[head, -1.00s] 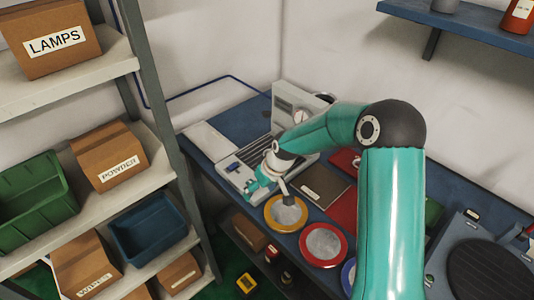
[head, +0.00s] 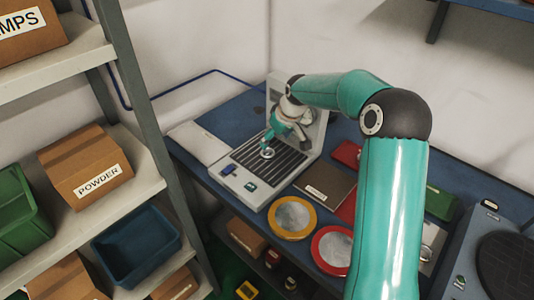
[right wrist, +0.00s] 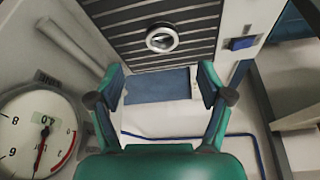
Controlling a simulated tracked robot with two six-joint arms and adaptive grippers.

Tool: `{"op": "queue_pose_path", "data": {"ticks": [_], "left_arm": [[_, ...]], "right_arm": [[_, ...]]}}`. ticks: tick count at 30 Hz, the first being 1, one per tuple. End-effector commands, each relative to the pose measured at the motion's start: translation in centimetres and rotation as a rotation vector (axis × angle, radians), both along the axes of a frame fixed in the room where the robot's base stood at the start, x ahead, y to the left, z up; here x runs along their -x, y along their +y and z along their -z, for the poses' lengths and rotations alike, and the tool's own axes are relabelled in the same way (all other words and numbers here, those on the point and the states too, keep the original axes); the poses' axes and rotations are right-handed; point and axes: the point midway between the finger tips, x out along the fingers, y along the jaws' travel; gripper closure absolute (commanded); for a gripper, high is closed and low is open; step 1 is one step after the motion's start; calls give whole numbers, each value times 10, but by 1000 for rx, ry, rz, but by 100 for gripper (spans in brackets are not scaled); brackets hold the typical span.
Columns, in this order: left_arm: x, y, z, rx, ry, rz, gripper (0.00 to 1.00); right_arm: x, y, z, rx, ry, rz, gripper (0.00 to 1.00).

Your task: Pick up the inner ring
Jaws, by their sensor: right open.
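A small metal ring (head: 267,153), which looks like the inner ring, lies on the dark slotted bed of a grey bench machine (head: 246,186). In the right wrist view the ring (right wrist: 162,38) lies flat, ahead of and between the lines of my fingers. My right gripper (head: 267,142) is above the bed, close to the ring. In the right wrist view the gripper (right wrist: 162,80) is open, with nothing between its fingertips. My left gripper is not in view.
A dial gauge (right wrist: 37,137) is close beside my right gripper. A yellow-rimmed dish (head: 292,234) and a red-rimmed dish (head: 316,258) stand near the bench's front edge. A brown box-like item (head: 326,184) lies right of the machine. Shelves with boxes stand at left.

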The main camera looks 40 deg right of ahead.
Motion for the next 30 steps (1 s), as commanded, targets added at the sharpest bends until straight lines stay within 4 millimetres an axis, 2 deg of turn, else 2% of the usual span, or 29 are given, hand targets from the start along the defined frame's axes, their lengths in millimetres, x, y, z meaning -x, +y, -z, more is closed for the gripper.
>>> {"op": "queue_pose_path", "data": {"ticks": [3,11,21,29,30], "left_arm": [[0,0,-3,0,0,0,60],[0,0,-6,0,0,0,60],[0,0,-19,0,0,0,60],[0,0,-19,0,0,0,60],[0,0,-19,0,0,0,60]], "right_arm": [[-7,-1,17,-1,2,1,21],[-12,-2,32,-1,1,3,21],[-27,-1,71,0,1,3,21],[-29,-1,75,0,-2,3,21],[-28,-1,75,0,-2,3,25]]}}
